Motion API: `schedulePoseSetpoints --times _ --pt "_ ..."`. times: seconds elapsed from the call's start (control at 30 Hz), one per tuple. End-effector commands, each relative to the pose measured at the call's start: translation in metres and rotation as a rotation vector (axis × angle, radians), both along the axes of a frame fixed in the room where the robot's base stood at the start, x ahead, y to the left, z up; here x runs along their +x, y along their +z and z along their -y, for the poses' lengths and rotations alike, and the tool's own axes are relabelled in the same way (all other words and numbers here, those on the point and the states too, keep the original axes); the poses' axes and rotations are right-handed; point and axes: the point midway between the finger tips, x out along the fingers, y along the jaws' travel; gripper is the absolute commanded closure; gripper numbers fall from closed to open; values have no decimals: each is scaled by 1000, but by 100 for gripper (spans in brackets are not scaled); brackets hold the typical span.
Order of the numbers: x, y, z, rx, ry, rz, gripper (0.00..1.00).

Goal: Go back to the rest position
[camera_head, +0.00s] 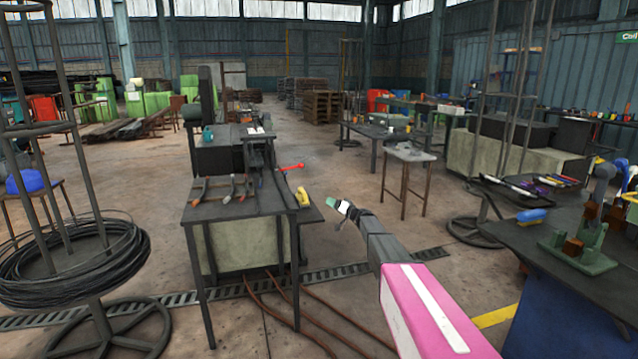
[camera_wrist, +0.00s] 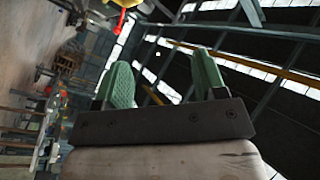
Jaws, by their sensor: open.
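My arm reaches forward from the lower right in the head view, and my gripper (camera_head: 336,204) is at its far end, in the air to the right of a dark work table (camera_head: 240,206). In the wrist view my gripper (camera_wrist: 160,85) shows two green fingers standing apart, with nothing between them. Beyond the fingers are the roof beams and windows of the hall. The gripper touches nothing that I can see.
A wire coil (camera_head: 75,260) on a stand is at the left. A dark bench (camera_head: 575,265) with a green vise (camera_head: 580,245) is at the right. Tools lie on the work table, including a yellow one (camera_head: 302,197). The floor between table and bench is mostly clear.

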Motion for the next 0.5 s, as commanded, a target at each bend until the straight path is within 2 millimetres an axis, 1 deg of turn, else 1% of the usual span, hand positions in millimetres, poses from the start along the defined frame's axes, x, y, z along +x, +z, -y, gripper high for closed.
schedulePoseSetpoints --times 0.03,0.17,0.27,0.3,0.37,0.4,0.47,0.5 --pt "-18 -3 -3 -20 17 -20 36" --pt "-55 -16 -9 -85 65 -86 36" --pt "-95 -30 -14 -155 108 -160 36" --pt "-115 -36 -16 -189 127 -199 36" --pt "-148 -47 -17 -247 155 -263 36" --pt "-169 -55 -17 -288 169 -309 36" --pt "-201 -67 -16 -349 187 -378 36" --pt "-222 -74 -14 -391 195 -425 36"
